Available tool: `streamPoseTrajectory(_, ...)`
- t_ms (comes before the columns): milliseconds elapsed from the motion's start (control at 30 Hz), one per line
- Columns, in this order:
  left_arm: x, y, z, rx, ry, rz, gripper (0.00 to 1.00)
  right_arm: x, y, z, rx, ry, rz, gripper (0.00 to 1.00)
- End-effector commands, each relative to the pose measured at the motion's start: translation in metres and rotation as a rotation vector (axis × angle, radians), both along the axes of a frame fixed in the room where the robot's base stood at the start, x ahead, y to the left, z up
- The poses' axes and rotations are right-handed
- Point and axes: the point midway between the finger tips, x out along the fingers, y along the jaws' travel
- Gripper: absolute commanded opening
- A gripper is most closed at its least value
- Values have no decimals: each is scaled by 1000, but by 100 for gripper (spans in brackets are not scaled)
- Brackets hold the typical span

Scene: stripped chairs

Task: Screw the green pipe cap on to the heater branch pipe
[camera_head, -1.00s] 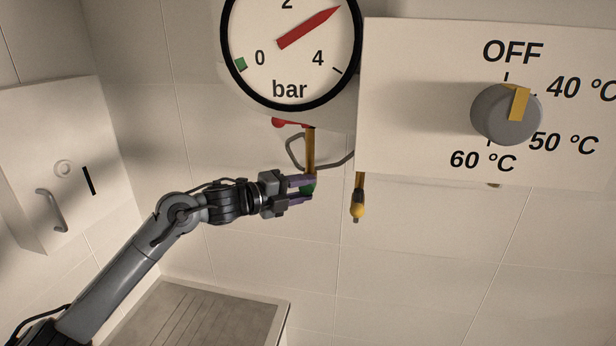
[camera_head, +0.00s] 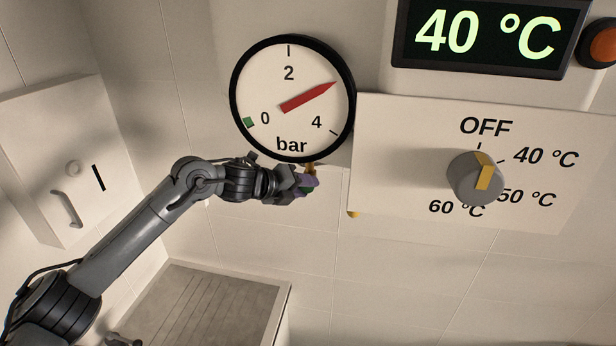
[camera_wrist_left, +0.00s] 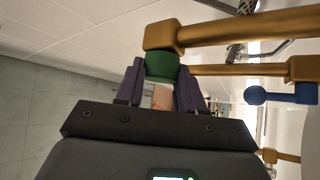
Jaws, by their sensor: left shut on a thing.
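The green pipe cap (camera_wrist_left: 161,65) sits between the two purple fingertips of my left gripper (camera_wrist_left: 160,88) in the left wrist view, and the gripper is shut on it. The cap is at the end of a brass branch pipe (camera_wrist_left: 235,30) and appears to touch it; how far it is threaded cannot be told. In the head view, my left gripper (camera_head: 307,184) is just below the pressure gauge, at the short visible piece of brass pipe (camera_head: 310,168). Only a little of the cap (camera_head: 308,190) shows there. My right gripper is not in view.
The round gauge (camera_head: 291,98) is close above my gripper. The heater panel with its grey knob (camera_head: 477,178) is to the right, under a 40 °C display (camera_head: 487,35). More brass pipe and a blue handle (camera_wrist_left: 256,95) are beside the cap. A metal counter (camera_head: 200,305) is below.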

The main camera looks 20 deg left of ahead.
Motion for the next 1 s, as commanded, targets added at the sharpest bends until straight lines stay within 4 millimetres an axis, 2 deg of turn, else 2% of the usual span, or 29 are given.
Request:
streamPoseTrajectory(467, 0, 0, -1, 77, 13, -1, 0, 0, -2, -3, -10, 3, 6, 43)
streamPoseTrajectory(567, 0, -2, 2, 171, 22, -1, 0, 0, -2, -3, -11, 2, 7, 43)
streamPoseTrajectory(733, 1, -5, 3, 449, 60, -2, 0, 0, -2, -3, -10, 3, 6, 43)
streamPoseTrajectory(833, 0, -2, -1, 456, 67, 1, 0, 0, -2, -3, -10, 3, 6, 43)
streamPoseTrajectory(933, 1, -5, 1, 542, 75, -2, 0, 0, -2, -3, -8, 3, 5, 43)
streamPoseTrajectory(967, 0, -3, -2, 548, 80, 0, 41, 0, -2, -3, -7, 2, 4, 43)
streamPoseTrajectory(1000, 0, -2, -2, 543, 81, 0, 47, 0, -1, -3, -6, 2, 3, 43)
